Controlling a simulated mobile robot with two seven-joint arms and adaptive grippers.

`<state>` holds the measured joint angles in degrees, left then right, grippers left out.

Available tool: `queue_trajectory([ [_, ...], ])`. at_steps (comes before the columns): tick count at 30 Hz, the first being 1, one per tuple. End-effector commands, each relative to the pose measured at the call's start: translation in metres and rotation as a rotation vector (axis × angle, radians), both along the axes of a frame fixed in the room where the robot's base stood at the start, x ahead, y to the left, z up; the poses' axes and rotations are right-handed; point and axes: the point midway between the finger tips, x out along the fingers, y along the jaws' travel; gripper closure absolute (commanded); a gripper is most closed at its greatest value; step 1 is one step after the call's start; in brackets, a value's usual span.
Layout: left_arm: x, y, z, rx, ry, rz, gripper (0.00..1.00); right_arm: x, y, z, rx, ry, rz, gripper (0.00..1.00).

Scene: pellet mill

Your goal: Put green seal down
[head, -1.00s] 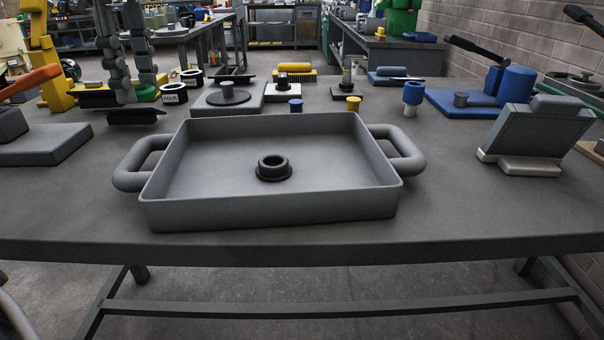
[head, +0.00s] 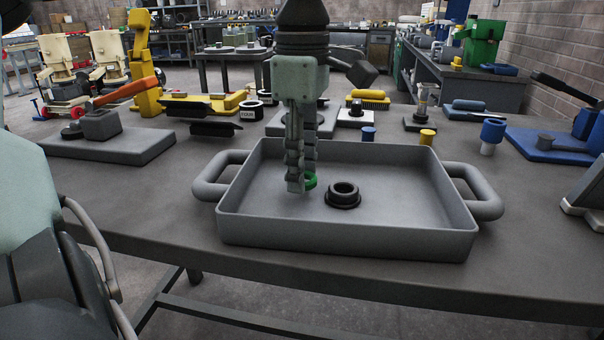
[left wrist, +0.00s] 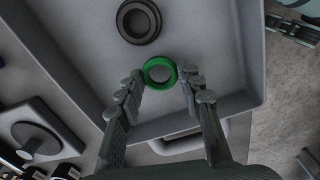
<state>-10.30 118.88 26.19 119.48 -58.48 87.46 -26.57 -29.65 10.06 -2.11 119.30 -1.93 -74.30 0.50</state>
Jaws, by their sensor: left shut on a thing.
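The green seal (head: 311,181) is a small ring, held at the fingertips of my left gripper (head: 302,184), which points down over the left part of the grey tray (head: 345,238). In the left wrist view, the seal (left wrist: 149,82) sits between the two fingertips (left wrist: 161,82) of that gripper. I cannot tell whether the seal touches the tray floor. A black flanged ring (head: 343,196) lies in the tray, just right of the seal; it also shows in the left wrist view (left wrist: 127,32).
The tray has a loop handle on each side and raised walls; its right half is bare.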

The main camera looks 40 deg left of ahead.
Motion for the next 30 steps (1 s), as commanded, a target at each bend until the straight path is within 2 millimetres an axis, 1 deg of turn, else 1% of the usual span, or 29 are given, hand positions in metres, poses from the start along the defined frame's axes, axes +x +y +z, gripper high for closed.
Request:
queue_trajectory([
  [1,-0.001,0.0,-0.009,-0.001,0.004,-0.001,1.0,0.0,-0.001,0.001,-0.002,-0.001,0.002,0.4],
  [4,0.0,0.0,-0.018,-0.001,0.0,0.0,1.0,0.001,-0.002,0.001,-0.006,-0.002,0.004,0.4],
  [13,0.0,0.001,-0.02,0.0,-0.001,0.0,1.0,0.002,-0.004,0.002,-0.01,-0.006,0.006,0.4],
  [17,0.0,0.001,-0.022,0.0,-0.001,0.0,1.0,0.004,-0.003,0.008,-0.01,-0.014,0.006,0.4],
  [18,0.0,0.001,-0.021,0.0,-0.001,0.0,0.61,0.005,-0.003,0.011,-0.011,-0.017,0.007,0.4],
  [22,0.0,0.001,-0.021,0.0,-0.001,0.0,0.45,0.006,-0.002,0.014,-0.009,-0.02,0.006,0.4],
  [23,0.0,0.001,-0.021,0.0,-0.001,0.0,0.43,0.005,-0.002,0.014,-0.009,-0.02,0.004,0.4],
  [30,0.0,0.001,-0.021,0.0,-0.001,0.0,0.43,0.002,0.001,0.01,-0.002,-0.01,-0.001,0.4],
])
